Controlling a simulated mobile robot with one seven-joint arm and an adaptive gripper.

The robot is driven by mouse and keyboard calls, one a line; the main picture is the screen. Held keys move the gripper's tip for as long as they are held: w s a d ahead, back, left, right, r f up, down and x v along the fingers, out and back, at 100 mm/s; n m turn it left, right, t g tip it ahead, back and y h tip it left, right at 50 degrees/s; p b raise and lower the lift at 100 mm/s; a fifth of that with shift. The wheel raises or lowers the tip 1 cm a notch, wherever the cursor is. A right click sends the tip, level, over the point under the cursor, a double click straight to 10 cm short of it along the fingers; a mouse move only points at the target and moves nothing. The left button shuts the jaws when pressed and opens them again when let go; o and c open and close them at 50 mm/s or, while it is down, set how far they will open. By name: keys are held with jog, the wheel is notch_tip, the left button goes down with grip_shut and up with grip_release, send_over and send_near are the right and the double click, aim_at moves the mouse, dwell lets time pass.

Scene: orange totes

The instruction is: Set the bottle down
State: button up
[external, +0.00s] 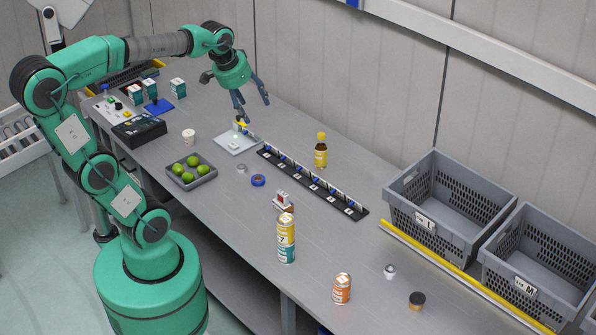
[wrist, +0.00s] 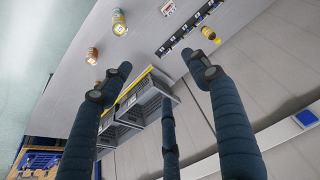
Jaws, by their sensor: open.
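An amber bottle (external: 321,151) with a yellow label and yellow cap stands upright on the grey table (external: 350,240), behind the black strip rack. It also shows in the wrist view (wrist: 210,34), near the tip of the right finger in the picture but apart from it. My gripper (external: 254,108) is open and empty, its dark fingers spread above the table's far part, left of the bottle. In the wrist view my gripper (wrist: 156,76) shows three spread fingers with nothing between them.
A black strip rack (external: 312,183) runs in front of the bottle. A white plate (external: 236,144) lies below my gripper. A tray of limes (external: 191,173), a yellow can (external: 286,238) and an orange can (external: 342,288) stand nearer. Grey crates (external: 450,205) stand at right.

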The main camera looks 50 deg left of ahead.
jog(key=s+d+f, duration=0.1)
jog(key=s+f, duration=0.1)
jog(key=s, duration=0.4)
jog(key=s+f+t, duration=0.1)
jog(key=s+f, duration=0.1)
jog(key=s, duration=0.4)
jog(key=shift+s+d+f, duration=0.2)
jog(key=shift+d+f, duration=0.05)
jog(key=shift+d, duration=0.15)
jog(key=shift+f, duration=0.15)
notch_tip(320, 180, down, 12)
jog(key=b, duration=1.2)
jog(key=shift+f+b, duration=0.15)
jog(key=shift+b, duration=0.2)
